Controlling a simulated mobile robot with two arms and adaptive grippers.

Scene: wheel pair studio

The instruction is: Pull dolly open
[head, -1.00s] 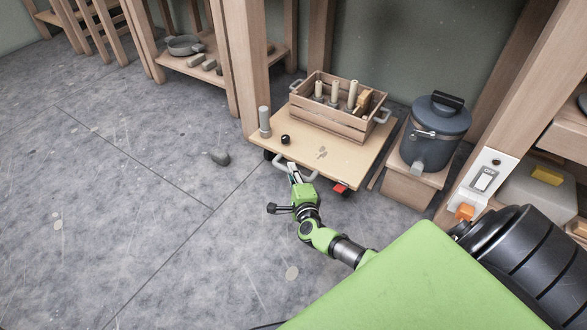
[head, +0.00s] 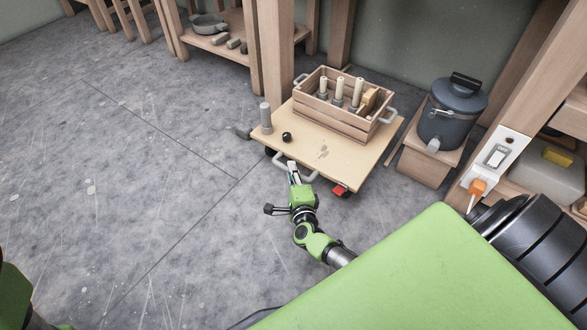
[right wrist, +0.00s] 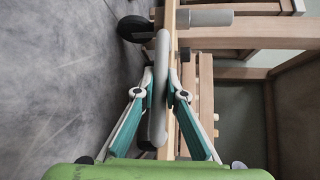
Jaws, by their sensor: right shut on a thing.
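The dolly (head: 322,155) is a low, pale wooden board on dark wheels, standing on the floor beside a wooden post. Its grey bar handle (head: 308,176) is on the front edge facing me. My right gripper (head: 293,170) is shut on this handle near its left end. In the right wrist view the handle (right wrist: 161,100) runs between the two fingers. On the board are a wooden crate (head: 335,118) with pale pegs, a grey cylinder (head: 265,117) and a small black knob (head: 287,137). My left gripper is not in view.
A red pedal (head: 340,190) sticks out at the dolly's front right. A lidded blue-grey pot (head: 452,112) stands on a wooden block to the right. The floor in front and left is open.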

